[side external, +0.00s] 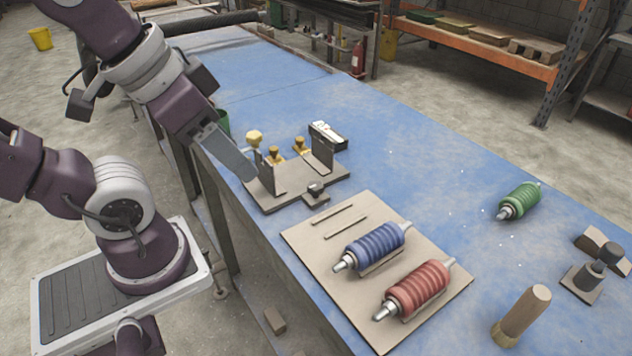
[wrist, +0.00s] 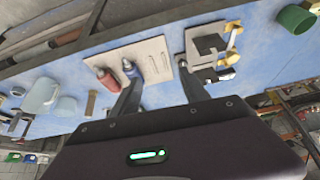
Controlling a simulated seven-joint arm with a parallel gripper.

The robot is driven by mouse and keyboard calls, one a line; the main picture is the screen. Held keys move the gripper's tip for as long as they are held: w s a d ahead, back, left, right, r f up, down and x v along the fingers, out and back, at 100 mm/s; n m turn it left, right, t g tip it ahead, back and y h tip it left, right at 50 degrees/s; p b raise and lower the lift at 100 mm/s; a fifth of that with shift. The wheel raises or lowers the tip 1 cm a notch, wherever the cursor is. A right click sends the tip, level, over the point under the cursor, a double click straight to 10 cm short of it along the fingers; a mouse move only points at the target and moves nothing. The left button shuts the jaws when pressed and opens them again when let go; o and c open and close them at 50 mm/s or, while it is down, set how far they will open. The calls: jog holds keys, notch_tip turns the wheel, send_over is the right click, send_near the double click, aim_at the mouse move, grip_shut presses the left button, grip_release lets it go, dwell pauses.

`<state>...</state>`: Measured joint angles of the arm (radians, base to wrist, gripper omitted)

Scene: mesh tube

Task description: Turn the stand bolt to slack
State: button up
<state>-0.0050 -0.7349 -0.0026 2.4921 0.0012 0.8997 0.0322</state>
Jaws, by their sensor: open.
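The stand (side external: 262,202) is a grey-brown plate with two upright plates on the blue bench, left of centre in the side view. It also shows in the wrist view (wrist: 193,40), right of centre. Brass-coloured knobs (side external: 273,152) are at its back, and a taller pale-yellow knob (side external: 254,137) rises at its left. A dark knob on a small block (side external: 316,189) sits at its front edge. I cannot tell which is the stand bolt. My gripper (side external: 248,172) is above the stand's left end, fingers pointing down to the right. In the wrist view its fingers (wrist: 160,88) are spread and empty.
A tan board (side external: 300,240) holds a blue ribbed cylinder (side external: 375,245) and a red one (side external: 418,288). A green ribbed cylinder (side external: 519,201) lies farther right. A wooden peg (side external: 525,312) stands near the front. A green cup (side external: 222,122) is behind my gripper. The bench's far middle is clear.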

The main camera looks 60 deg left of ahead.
jog(key=w+a+m+g, duration=0.2)
jog(key=w+m, duration=0.4)
jog(key=m+g, duration=0.4)
jog(key=m, duration=1)
send_over(316, 184)
notch_tip(316, 184, down, 11)
jog(key=shift+r, duration=0.15)
jog(key=shift+m, duration=0.3)
notch_tip(316, 184, down, 7)
jog(key=shift+f, duration=0.1)
grip_shut()
